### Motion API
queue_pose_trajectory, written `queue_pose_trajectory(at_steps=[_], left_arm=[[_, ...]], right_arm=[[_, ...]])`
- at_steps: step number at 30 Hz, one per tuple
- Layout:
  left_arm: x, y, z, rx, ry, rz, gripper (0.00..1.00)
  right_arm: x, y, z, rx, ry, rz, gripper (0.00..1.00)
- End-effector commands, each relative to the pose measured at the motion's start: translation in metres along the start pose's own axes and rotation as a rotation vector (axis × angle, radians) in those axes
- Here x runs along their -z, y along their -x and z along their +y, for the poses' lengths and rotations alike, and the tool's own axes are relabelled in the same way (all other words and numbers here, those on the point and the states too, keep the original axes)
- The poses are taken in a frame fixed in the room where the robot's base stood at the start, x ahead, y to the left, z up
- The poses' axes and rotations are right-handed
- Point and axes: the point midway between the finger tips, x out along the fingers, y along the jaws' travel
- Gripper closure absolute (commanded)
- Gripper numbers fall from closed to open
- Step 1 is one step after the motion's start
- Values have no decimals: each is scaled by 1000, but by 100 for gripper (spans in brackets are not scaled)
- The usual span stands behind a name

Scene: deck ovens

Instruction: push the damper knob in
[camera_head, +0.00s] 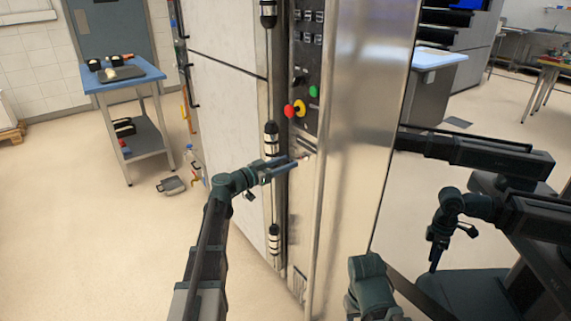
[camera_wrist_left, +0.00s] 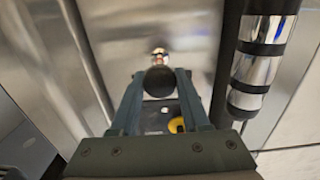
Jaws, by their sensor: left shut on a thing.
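The damper knob is a black ball (camera_wrist_left: 159,81) on a short bright metal rod that comes out of the steel oven front (camera_head: 305,185). In the left wrist view it sits between the fingertips of my left gripper (camera_wrist_left: 159,88), which is shut on it. In the head view my left gripper (camera_head: 292,164) reaches the oven front from the left, below the red and yellow button, and its fingers hide most of the knob. How far the rod stands out is hard to tell. I do not see my right gripper clearly.
Above the knob are a red and yellow button (camera_head: 294,109), a green button (camera_head: 313,91) and several switches. Black and chrome door hinges (camera_head: 271,139) stand just left. A blue-topped table (camera_head: 123,78) is at the far left. The floor before the oven is clear.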

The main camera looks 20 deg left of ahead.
Motion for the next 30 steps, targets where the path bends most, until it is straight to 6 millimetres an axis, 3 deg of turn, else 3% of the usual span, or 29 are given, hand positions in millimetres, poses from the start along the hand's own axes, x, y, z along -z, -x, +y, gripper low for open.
queue_pose_trajectory(at_steps=[24,30], left_arm=[[0,0,0,0,0,0,100],[0,-19,-1,-1,0,0,100]], right_arm=[[0,0,0,0,0,0,50],[0,0,0,0,0,0,50]])
